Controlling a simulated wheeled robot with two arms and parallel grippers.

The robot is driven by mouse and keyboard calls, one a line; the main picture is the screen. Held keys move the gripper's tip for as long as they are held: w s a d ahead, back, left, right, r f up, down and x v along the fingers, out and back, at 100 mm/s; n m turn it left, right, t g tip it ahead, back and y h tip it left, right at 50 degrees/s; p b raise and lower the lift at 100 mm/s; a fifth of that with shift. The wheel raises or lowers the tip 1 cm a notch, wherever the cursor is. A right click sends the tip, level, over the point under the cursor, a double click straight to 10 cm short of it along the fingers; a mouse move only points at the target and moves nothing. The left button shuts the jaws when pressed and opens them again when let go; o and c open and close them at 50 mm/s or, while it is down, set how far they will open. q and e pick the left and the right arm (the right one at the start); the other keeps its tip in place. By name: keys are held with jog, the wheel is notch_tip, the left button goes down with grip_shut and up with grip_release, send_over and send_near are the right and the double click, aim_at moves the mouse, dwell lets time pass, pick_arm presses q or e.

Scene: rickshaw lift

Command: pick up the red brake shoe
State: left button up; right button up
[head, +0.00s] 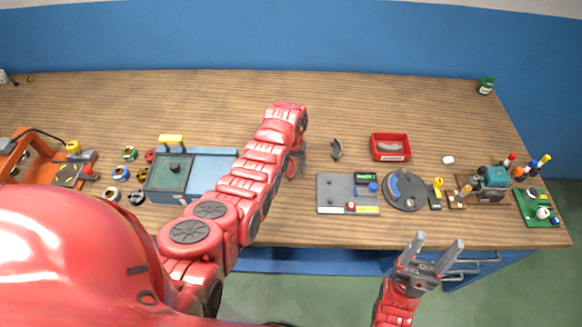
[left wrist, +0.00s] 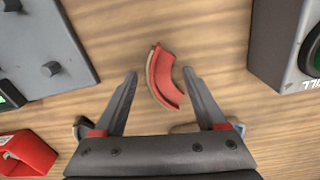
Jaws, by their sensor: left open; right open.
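The red brake shoe (left wrist: 168,80) shows in the left wrist view as a curved red piece with a tan edge, lying on the wooden table. My left gripper (left wrist: 160,71) is open, with one finger on each side of the shoe and visible gaps to it. The height of the fingertips above the table is hard to tell. In the head view, my left gripper (head: 297,162) points down at the table, and my arm hides the shoe. My right gripper (head: 434,250) is open and empty in front of the table's front edge.
A grey plate (head: 330,187) and a red bin (head: 390,156) stand right of my left gripper. A dark curved piece (head: 337,149) lies beside it. A blue-grey tray (head: 215,162) is to the left.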

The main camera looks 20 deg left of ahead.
pick_arm(q)
grip_shut()
jog(key=shift+r, duration=0.2)
dwell(0.5)
